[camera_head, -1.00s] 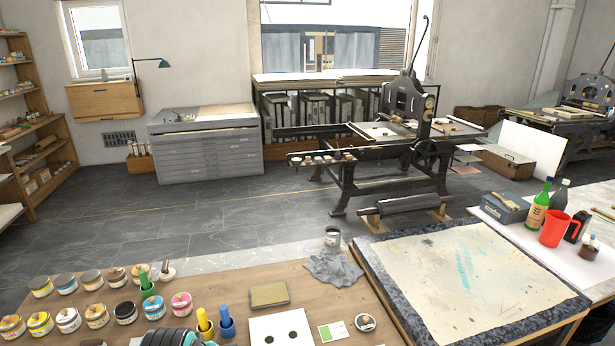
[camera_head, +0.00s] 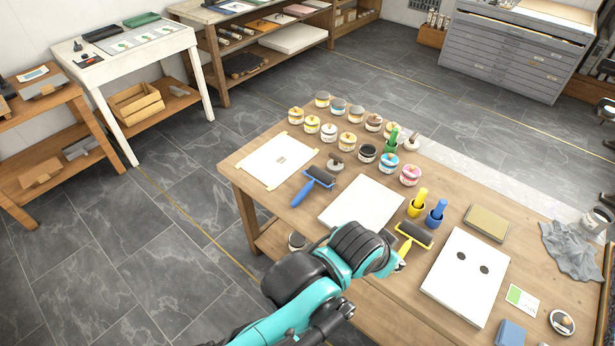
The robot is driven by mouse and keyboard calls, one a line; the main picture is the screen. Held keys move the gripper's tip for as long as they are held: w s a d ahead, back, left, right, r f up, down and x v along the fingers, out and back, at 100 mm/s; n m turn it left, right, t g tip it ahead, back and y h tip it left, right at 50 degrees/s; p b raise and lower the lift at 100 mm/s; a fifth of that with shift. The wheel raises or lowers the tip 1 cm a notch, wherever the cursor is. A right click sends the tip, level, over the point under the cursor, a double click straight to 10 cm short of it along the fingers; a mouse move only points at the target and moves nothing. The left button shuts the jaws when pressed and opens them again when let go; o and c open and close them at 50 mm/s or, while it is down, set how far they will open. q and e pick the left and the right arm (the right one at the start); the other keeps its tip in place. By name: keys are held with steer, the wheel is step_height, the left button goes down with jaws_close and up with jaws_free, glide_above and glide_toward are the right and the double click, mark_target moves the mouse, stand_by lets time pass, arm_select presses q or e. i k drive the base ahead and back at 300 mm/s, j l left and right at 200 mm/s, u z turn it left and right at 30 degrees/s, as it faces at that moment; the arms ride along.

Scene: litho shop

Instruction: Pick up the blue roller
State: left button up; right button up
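The blue roller (camera_head: 302,193) lies on the wooden table toward its left, between two white sheets. Its blue handle points down and left, and its dark roller head (camera_head: 321,177) lies up and right. My teal and black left arm (camera_head: 345,255) comes in from the bottom and reaches over the table's front edge, to the right of and nearer than the blue roller. I cannot make out the fingers of my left gripper. Nothing touches the blue roller. My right gripper is not in view.
A yellow roller (camera_head: 415,235) lies just right of my arm. Several ink jars (camera_head: 347,141) stand behind the blue roller. White sheets (camera_head: 277,161) lie on either side of it. Yellow and blue upright-handled tools (camera_head: 437,214) stand farther right. The floor left of the table is clear.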

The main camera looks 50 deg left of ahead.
mark_target(308, 187)
steer(key=u, duration=1.65)
steer(key=i+j+z, duration=0.5)
steer(key=j+z, duration=0.15)
steer(key=i+j+z, duration=0.15)
steer(key=j+z, duration=0.15)
steer(key=i+j+z, duration=0.15)
steer(key=j+z, duration=0.15)
steer(key=j, duration=0.25)
